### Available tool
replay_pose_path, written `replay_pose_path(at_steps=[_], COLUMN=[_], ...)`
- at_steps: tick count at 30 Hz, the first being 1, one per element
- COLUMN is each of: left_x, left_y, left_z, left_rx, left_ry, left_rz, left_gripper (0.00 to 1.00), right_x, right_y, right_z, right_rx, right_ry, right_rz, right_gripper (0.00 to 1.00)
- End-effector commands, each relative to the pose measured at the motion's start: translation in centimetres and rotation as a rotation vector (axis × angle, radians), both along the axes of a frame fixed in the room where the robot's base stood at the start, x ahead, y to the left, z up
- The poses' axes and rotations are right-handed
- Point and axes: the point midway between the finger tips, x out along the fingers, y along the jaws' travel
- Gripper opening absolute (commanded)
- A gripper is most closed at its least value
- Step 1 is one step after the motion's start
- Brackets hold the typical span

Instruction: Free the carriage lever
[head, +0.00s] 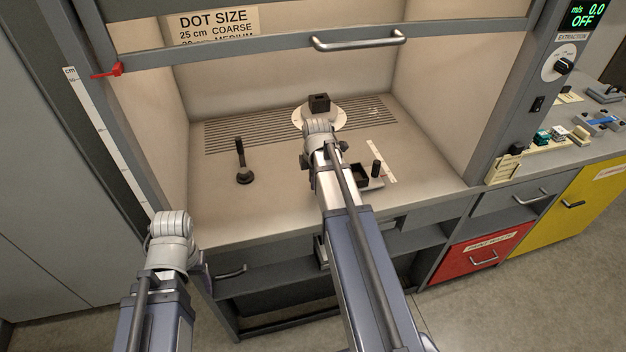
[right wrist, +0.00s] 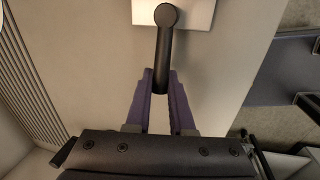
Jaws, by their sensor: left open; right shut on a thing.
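A short black upright lever (head: 376,168) stands on a small pale plate (head: 371,182) to the right of my right arm in the head view. In the right wrist view, the black rod of the lever (right wrist: 164,50) rises from the pale plate (right wrist: 196,12), and its near end sits between the purple fingers of my right gripper (right wrist: 161,98). The gripper is shut on it. In the head view my right arm hides most of that gripper. My left gripper (head: 203,272) is open, low at the left outside the hood; its fingers barely show.
A taller black handle (head: 240,158) on a round base stands at the left of the hood floor. Behind my right wrist is a pale round plate (head: 340,117) with a black block (head: 319,102). The raised sash (head: 440,36) hangs above. Clear floor lies between the handle and my right arm.

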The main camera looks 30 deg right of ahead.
Motion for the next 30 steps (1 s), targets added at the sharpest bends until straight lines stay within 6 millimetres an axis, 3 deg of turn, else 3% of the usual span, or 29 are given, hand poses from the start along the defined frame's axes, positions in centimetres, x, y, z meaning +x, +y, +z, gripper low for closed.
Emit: replay_pose_path(at_steps=[9, 19, 30], left_x=[0.0, 0.0, 0.0], left_y=[0.0, 0.0, 0.0], left_z=[0.0, 0.0, 0.0], left_rx=[0.000, 0.000, 0.000], left_ry=[0.000, 0.000, 0.000], left_rz=[0.000, 0.000, 0.000], left_gripper=[0.64, 0.64, 0.64], right_x=[-0.1, -2.0, -2.2], right_y=[0.0, 0.1, 0.1], right_z=[0.0, 0.0, 0.0], right_rx=[0.000, 0.000, 0.000], right_ry=[0.000, 0.001, 0.000], right_rz=[0.008, 0.275, 0.321], right_gripper=[0.00, 0.00, 0.00])
